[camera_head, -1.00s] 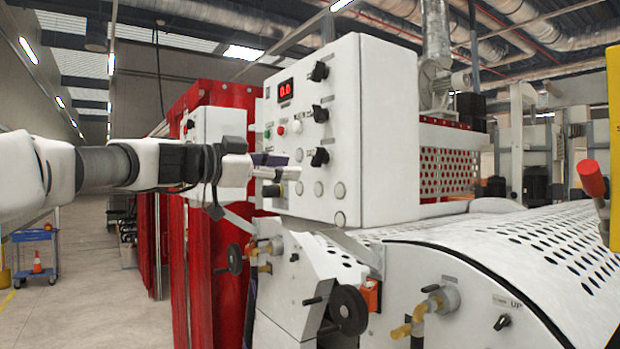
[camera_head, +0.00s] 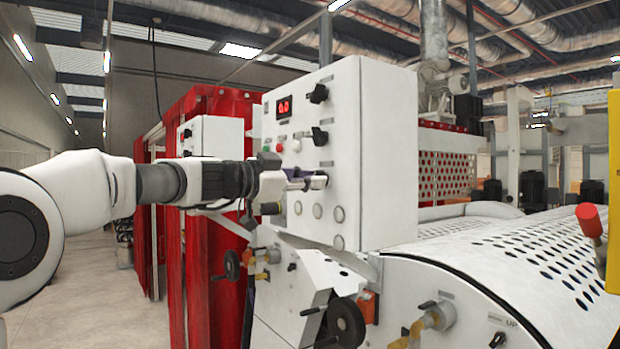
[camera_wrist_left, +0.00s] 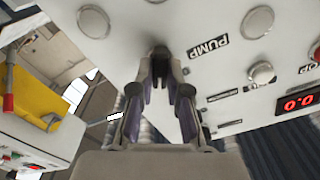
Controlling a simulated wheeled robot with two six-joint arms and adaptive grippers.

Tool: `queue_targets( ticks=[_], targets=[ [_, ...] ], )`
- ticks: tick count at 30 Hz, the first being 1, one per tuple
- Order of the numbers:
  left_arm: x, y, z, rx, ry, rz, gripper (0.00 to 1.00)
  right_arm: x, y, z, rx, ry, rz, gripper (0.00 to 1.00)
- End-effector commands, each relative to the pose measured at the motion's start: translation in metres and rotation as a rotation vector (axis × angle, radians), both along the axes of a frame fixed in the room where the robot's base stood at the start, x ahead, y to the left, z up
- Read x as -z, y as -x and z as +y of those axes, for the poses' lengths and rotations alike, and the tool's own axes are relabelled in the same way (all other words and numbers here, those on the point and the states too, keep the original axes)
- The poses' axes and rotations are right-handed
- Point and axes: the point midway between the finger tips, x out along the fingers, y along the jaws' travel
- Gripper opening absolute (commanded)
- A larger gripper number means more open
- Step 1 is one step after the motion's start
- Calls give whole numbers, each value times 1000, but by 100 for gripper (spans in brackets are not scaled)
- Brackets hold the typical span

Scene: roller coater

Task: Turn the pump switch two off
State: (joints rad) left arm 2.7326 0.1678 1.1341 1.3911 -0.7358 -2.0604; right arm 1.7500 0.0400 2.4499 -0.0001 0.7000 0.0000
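The white control box (camera_head: 388,150) carries black rotary knobs on its front face. An upper knob (camera_head: 319,93) and a middle knob (camera_head: 320,136) are in plain view. My left gripper (camera_head: 312,181) is at the lowest knob, which it mostly hides in the head view. In the left wrist view a dark knob (camera_wrist_left: 158,51) lies at my fingertips (camera_wrist_left: 164,70), beside the label PUMP (camera_wrist_left: 209,47). The fingers are drawn close together with a narrow gap. I cannot tell whether they grip the knob. My right gripper is in neither view.
A red digital display (camera_head: 284,106) and several round buttons are on the same face; a row of them (camera_head: 317,210) is just below my gripper. A black handwheel (camera_head: 346,321) and perforated white roller cover (camera_head: 520,250) are lower. Red curtains (camera_head: 200,260) hang behind.

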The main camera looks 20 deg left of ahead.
Motion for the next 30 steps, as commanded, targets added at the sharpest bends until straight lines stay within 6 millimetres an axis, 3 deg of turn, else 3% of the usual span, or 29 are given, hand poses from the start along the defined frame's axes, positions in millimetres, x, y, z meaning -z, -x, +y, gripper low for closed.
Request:
queue_targets(
  ticks=[16, 30],
  targets=[
    [1, -1, 1, -4, 62, 44, 0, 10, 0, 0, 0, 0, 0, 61],
    [-1, -1, 2, -3, 357, 271, 0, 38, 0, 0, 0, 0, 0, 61]
  ],
)
